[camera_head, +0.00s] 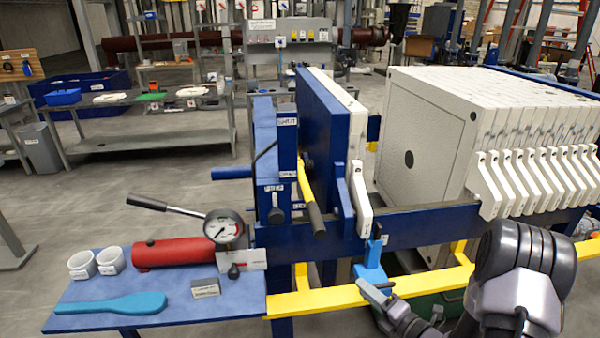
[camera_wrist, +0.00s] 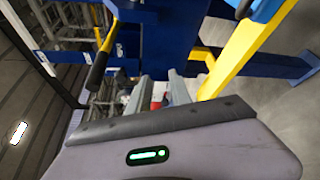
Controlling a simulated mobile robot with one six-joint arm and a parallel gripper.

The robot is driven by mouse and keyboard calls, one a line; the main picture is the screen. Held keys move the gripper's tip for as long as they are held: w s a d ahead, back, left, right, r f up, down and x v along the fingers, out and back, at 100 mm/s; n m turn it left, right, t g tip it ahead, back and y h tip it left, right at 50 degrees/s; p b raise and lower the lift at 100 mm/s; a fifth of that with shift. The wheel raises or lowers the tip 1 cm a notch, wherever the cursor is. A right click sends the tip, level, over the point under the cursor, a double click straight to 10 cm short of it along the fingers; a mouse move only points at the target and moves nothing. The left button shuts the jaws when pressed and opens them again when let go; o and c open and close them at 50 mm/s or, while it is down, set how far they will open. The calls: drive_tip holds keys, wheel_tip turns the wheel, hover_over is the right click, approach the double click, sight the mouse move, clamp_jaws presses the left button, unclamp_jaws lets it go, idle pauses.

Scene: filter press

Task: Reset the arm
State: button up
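My gripper (camera_head: 374,289) is low at the front of the filter press, by the yellow rail (camera_head: 335,301) and just below a blue bracket (camera_head: 372,262). In the wrist view my gripper (camera_wrist: 161,91) shows two grey fingers, apart, with a narrow gap and nothing held between them. Something small and red shows beyond the gap. My arm (camera_head: 515,280) comes in from the lower right. I cannot tell whether the fingers touch the rail or the bracket.
The press has white plates (camera_head: 490,115) on the right and a blue head plate (camera_head: 322,125). A yellow lever with a black grip (camera_head: 314,215) hangs nearby. A blue side shelf (camera_head: 90,318) holds a red pump cylinder (camera_head: 172,253), white cups and a teal scraper (camera_head: 112,304).

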drive_tip(key=s+a+r+n+g+y+b, duration=0.1)
drive_tip(key=s+a+r+n+g+y, duration=0.1)
drive_tip(key=s+a+r+n+g, duration=0.6)
drive_tip(key=s+a+r+n+g+y+b, duration=0.1)
drive_tip(key=s+a+r+n+g+y, duration=0.35)
drive_tip(key=a+n, duration=0.75)
drive_tip(key=s+d+r+n+t+h+b, duration=0.1)
drive_tip(key=s+d+n+h, duration=0.3)
drive_tip(key=n, duration=0.6)
drive_tip(key=s+d+r+n+t+h+b, duration=0.1)
drive_tip(key=s+d+r+n+t+h, duration=0.1)
drive_tip(key=s+n+h, duration=0.6)
wheel_tip(320, 180, up, 2)
drive_tip(key=s+d+n, duration=0.1)
drive_tip(key=s+n, duration=0.1)
drive_tip(key=shift+d+n+t, duration=0.3)
drive_tip(key=shift+d+t, duration=0.05)
drive_tip(key=shift+o, duration=0.2)
drive_tip(key=shift+s, duration=0.1)
